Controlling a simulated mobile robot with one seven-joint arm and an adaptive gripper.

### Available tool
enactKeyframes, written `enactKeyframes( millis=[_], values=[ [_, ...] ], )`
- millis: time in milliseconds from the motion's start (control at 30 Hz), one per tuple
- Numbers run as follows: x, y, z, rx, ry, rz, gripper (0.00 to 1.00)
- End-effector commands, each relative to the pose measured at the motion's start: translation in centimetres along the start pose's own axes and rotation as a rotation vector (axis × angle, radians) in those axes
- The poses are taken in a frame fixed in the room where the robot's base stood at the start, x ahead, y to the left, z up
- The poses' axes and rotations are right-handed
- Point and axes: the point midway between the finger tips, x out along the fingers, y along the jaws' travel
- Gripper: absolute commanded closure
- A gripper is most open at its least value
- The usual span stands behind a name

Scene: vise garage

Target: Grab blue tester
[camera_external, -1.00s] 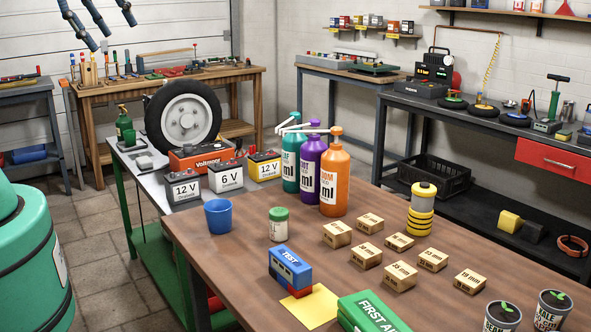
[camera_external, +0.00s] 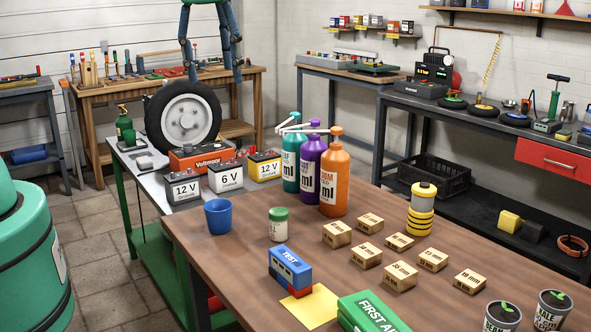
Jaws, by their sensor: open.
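The blue tester (camera_external: 290,266) is a blue block marked "TEST" on top, with red along its lower part. It lies on the brown wooden table near its front left edge, beside a yellow sheet (camera_external: 312,305). My gripper (camera_external: 211,72) hangs at the top of the external view with its two dark blue fingers spread wide and nothing between them. In the picture it is above and left of the tester, well apart from it, over the area of the wheel.
A blue cup (camera_external: 218,216), a green-lidded jar (camera_external: 279,224) and a green first aid box (camera_external: 372,313) surround the tester. Several small boxes (camera_external: 337,235) lie to the right. Tall bottles (camera_external: 334,180) and labelled batteries (camera_external: 183,188) stand behind.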

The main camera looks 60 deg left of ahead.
Motion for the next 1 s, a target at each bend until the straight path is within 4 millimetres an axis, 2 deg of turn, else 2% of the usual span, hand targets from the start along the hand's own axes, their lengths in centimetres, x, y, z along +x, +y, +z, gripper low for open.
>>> enactKeyframes(
  millis=[33, 200, 367, 600, 800, 1000],
  values=[
    [1.1, 0.5, -1.3, 0.044, -0.02, 0.004, 0.34],
    [4.4, 2.2, -5.3, 0.19, -0.079, 0.008, 0.34],
    [8.0, 4.3, -8.6, 0.33, -0.136, 0.013, 0.34],
    [13.9, 8.4, -13.0, 0.542, -0.219, 0.017, 0.34],
    [18.8, 12.0, -15.5, 0.7, -0.282, 0.021, 0.34],
    [21.6, 14.2, -16.6, 0.79, -0.318, 0.022, 0.34]
  ],
)
